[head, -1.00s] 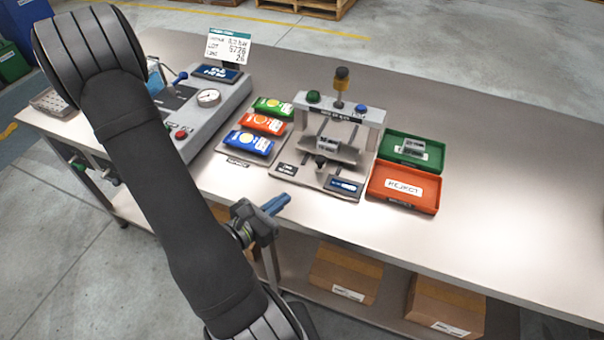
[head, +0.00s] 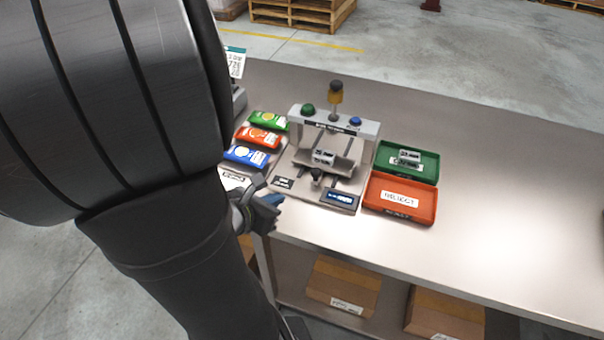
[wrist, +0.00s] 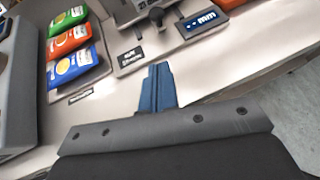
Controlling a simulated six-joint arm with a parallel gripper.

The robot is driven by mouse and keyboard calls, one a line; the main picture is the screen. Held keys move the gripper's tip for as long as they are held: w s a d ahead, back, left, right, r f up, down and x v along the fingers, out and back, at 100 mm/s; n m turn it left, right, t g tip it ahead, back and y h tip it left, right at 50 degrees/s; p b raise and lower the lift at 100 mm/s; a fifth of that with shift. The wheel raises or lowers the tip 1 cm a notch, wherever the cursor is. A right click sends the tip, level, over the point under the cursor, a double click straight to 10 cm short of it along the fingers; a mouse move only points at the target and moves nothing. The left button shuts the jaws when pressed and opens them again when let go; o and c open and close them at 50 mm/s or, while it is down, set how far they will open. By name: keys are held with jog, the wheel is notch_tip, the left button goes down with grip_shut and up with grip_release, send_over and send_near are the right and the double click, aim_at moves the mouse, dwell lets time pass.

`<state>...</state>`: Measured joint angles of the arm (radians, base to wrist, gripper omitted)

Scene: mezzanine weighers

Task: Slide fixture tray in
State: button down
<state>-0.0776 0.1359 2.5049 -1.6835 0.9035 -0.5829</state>
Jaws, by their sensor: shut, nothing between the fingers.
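The fixture tray (head: 341,168) is a grey plate on rails under the arch of the test station (head: 368,128). A small grey block (head: 323,157) sits on it, and a dark knob (head: 316,178) stands at its front. The knob also shows at the top of the wrist view (wrist: 156,15). My gripper (head: 274,200) has blue fingers, pressed together and empty. It is in front of the station, left of the knob and apart from it. In the wrist view, the fingers (wrist: 157,70) point toward the station's front edge.
Green, orange and blue packets (head: 258,137) lie left of the station. A green bin (head: 424,172) holding a grey block and an orange reject bin (head: 425,212) stand to its right. The bench (head: 520,190) is clear further right. Cardboard boxes (head: 343,284) sit on the lower shelf.

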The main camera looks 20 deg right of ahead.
aim_at(319, 158)
jog(key=x, duration=0.9)
jog(key=shift+d+f, duration=0.2)
jog(key=w+d, duration=0.1)
jog(key=d, duration=0.1)
jog(key=shift+w+d, duration=0.25)
jog(key=shift+w, duration=0.1)
jog(key=shift+w+d, duration=0.25)
jog(key=shift+d, duration=0.2)
jog(key=shift+w+d, duration=0.1)
jog(key=w+d, duration=0.5)
jog(key=shift+w+d+r, duration=0.15)
jog(key=shift+w, duration=0.05)
